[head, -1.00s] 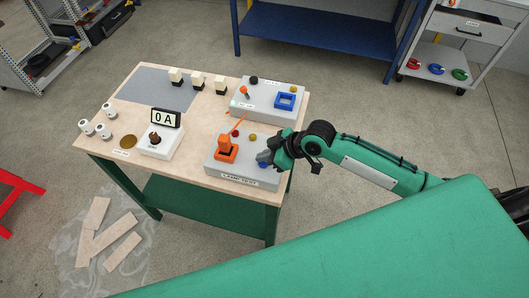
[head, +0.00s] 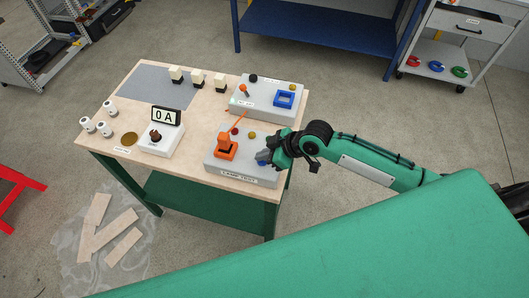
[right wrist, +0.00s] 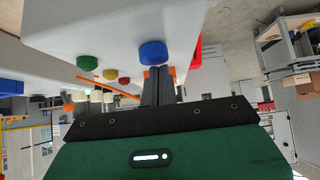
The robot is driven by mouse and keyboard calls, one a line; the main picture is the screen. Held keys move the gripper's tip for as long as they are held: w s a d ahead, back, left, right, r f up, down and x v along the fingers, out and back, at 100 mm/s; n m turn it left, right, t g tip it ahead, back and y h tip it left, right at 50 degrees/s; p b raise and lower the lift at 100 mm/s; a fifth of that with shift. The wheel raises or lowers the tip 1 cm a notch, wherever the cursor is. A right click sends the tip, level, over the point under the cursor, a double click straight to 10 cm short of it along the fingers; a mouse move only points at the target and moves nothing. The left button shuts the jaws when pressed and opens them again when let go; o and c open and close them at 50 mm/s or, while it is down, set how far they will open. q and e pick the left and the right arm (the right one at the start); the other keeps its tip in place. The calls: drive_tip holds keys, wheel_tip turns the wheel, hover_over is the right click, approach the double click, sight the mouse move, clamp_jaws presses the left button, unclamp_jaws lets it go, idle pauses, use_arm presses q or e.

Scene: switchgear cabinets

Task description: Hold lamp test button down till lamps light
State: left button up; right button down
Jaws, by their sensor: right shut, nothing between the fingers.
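The grey lamp test box (head: 212,166) sits at the bench's front right, with its label on the front face. Its blue button (right wrist: 153,53) shows in the right wrist view, with green (right wrist: 87,62), yellow (right wrist: 111,74) and red (right wrist: 124,81) lamps beyond it. These lamps look dull, not clearly lit. My left gripper is out of view.
A second grey box (head: 268,97) with a blue square frame stands behind. A 0 A meter (head: 166,117), white cylinders (head: 104,129) and cream-black blocks (head: 198,77) occupy the bench (head: 197,137). Loose boards (head: 100,232) lie on the floor at left.

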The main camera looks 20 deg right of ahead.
wheel_tip(320, 180, up, 4)
drive_tip(key=shift+f+p, duration=0.1)
drive_tip(key=shift+p, duration=0.85)
drive_tip(key=shift+s+d+r+b, duration=0.2)
drive_tip(key=shift+s+d+b, duration=0.45)
drive_tip(key=shift+b, duration=0.25)
use_arm(q)
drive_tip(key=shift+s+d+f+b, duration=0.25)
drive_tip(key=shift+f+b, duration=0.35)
drive_tip(key=shift+b, duration=0.5)
use_arm(e)
drive_tip(key=v, duration=0.8)
drive_tip(key=shift+w+r, duration=0.2)
drive_tip(key=shift+a, duration=0.1)
